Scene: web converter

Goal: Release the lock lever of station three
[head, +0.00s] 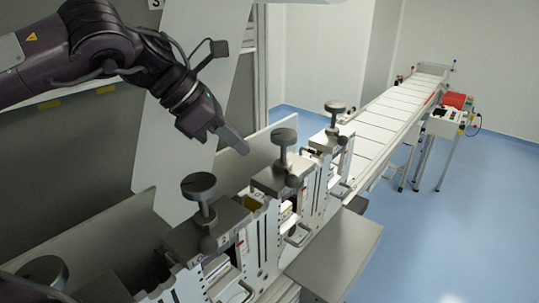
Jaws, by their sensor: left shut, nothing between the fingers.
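My left gripper (236,143) reaches in from the upper left and points down to the right. Its fingers are shut and empty, in the air to the left of a round dark knob (284,137) on a grey clamp block (262,180). A small dark ball handle (293,181) sits on that block's front. The nearer block (205,222) carries a "2" label (225,239) and a similar knob (200,185). The block behind "2" may be station three, but I cannot read a number there. Which part is its lock lever is not clear. My right gripper is out of view.
Another knob (335,106) stands on a block farther back. A white web (190,90) slopes down behind my left gripper. A grey flat plate (335,250) juts out at the front. A long white conveyor (395,108) runs back right; blue floor lies beside it.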

